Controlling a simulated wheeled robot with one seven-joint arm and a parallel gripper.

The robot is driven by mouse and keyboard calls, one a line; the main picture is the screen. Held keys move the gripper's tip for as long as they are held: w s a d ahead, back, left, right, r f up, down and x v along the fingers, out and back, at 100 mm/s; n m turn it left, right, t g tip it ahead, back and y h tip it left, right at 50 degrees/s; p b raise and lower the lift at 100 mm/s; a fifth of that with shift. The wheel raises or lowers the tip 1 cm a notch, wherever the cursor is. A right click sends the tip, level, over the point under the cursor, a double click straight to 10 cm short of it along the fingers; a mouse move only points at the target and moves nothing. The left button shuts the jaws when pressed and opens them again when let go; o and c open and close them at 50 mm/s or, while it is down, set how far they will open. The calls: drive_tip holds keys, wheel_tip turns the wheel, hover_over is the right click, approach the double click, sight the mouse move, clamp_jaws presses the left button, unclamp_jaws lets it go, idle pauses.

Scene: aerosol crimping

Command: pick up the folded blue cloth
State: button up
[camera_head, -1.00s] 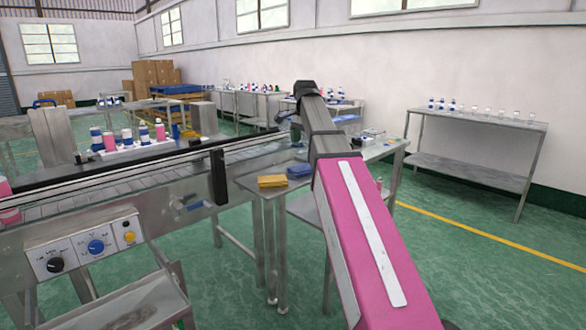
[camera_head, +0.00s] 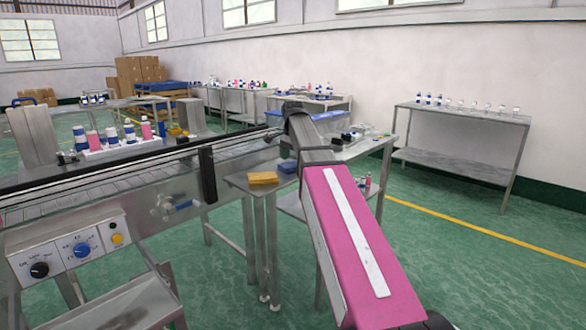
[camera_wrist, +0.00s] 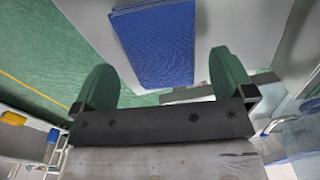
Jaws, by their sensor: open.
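The folded blue cloth (camera_wrist: 158,45) fills the upper middle of the wrist view, lying flat on the light grey tabletop (camera_wrist: 222,25). In the head view the cloth (camera_head: 288,166) lies on the small metal table, partly hidden by my arm. My gripper (camera_wrist: 165,85) is open, its two green fingers apart and nothing between them. The cloth's near edge shows just beyond and between the fingertips, and the fingers do not appear to touch it. In the head view my fingers are hidden behind my arm.
A yellow folded cloth (camera_head: 262,178) lies left of the blue one on the same table. The conveyor (camera_head: 110,190) with its dark rail runs close on the left, with a control panel (camera_head: 75,252). Small items (camera_head: 355,132) stand farther back on the table. Green floor is open at right.

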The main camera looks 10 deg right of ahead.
wheel_tip(320, 180, down, 2)
drive_tip(key=shift+f, duration=0.1)
drive_tip(key=shift+c, duration=0.3)
drive_tip(key=c, duration=0.9)
drive_tip(key=shift+o, duration=0.2)
drive_tip(key=shift+r, duration=0.55)
drive_tip(key=r, duration=0.3)
drive_tip(key=shift+s+a+r, duration=0.1)
drive_tip(key=shift+a+r, duration=0.25)
drive_tip(key=shift+a, duration=0.05)
drive_tip(key=s+a+r, duration=0.4)
drive_tip(key=a+r, duration=0.2)
drive_tip(key=a, duration=0.4)
drive_tip(key=shift+r, duration=0.15)
drive_tip(key=shift+o, duration=0.4)
drive_tip(key=shift+a, duration=0.1)
